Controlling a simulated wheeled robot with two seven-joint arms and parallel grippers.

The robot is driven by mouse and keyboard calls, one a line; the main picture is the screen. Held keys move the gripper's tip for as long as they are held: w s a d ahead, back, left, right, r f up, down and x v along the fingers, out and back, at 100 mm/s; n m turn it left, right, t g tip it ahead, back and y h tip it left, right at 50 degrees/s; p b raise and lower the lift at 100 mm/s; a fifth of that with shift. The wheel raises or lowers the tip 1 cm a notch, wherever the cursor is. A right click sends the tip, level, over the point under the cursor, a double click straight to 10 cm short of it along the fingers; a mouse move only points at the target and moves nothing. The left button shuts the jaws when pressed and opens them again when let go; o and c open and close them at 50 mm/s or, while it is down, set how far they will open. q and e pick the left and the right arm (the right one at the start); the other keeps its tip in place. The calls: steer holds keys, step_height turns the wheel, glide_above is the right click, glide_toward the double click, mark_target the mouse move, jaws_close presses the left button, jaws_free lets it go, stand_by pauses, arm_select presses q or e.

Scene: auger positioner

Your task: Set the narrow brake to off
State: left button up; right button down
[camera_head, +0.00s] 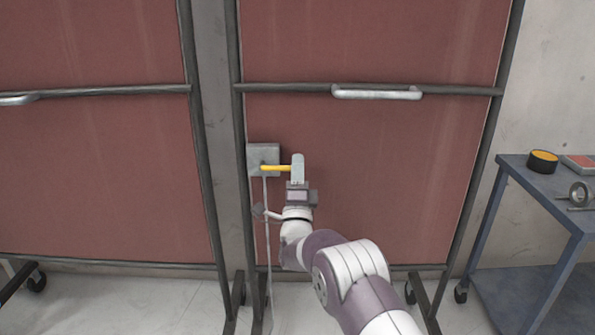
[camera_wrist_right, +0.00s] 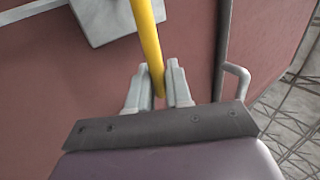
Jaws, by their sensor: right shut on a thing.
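A grey square plate (camera_head: 257,158) with a yellow lever (camera_head: 274,168) is mounted at the left edge of the right-hand red panel. The lever points to the right, about level, in the head view. My right gripper (camera_head: 298,160) is at the lever's free end, shut on it. In the right wrist view the yellow lever (camera_wrist_right: 149,45) runs down between the two fingers (camera_wrist_right: 158,88), and part of the grey plate (camera_wrist_right: 103,18) shows at the top. No marking for on or off is readable. My left gripper is not in view.
Two red panels on wheeled frames stand ahead; the right one (camera_head: 400,170) has a pale horizontal handle (camera_head: 377,94) above my gripper. A blue-grey cart (camera_head: 550,190) at the right carries a yellow-topped round item (camera_head: 543,160) and other parts. A thin rod hangs below the plate.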

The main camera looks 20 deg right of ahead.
stand_by(0.3)
steer(key=c, duration=1.2)
jaws_free()
steer(key=p+v, duration=0.2)
steer(key=v, duration=1)
steer(key=shift+s+f+p, duration=0.15)
steer(key=shift+s+p, duration=0.15)
